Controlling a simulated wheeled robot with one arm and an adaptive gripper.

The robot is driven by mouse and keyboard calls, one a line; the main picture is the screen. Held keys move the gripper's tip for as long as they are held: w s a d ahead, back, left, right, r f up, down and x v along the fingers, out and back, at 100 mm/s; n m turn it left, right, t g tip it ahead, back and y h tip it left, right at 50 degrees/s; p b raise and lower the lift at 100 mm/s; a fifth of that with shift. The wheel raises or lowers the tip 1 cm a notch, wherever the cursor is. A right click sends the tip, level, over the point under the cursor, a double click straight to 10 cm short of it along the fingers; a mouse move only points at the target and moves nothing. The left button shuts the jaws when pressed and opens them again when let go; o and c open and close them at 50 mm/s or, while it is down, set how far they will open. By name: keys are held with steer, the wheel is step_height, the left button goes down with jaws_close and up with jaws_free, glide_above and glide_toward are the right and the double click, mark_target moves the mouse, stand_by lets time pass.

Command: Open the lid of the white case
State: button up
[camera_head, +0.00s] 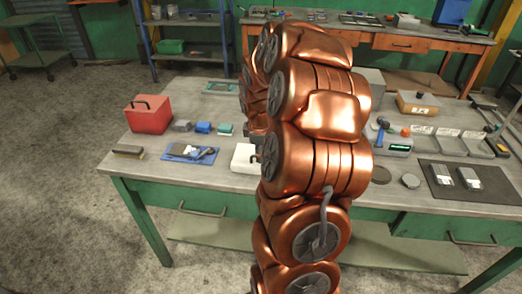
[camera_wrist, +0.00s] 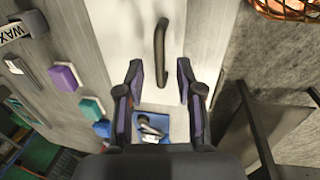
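The white case (camera_head: 243,159) sits near the front edge of the workbench in the head view, partly hidden by my copper-coloured arm. In the wrist view the white case (camera_wrist: 203,35) fills the upper middle, its lid appearing shut, with a dark curved handle on it. My gripper (camera_wrist: 160,78) is open. Its two fingers point toward the case, one to each side of the handle's line in the picture. In the head view the gripper is hidden behind my arm.
A blue tray (camera_head: 191,153) with a tool lies left of the case. A red box (camera_head: 148,114) and small coloured blocks stand behind it. A brush (camera_head: 129,152) is at the left edge.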

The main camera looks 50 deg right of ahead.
steer(key=shift+f, duration=0.15)
jaws_close()
stand_by(0.7)
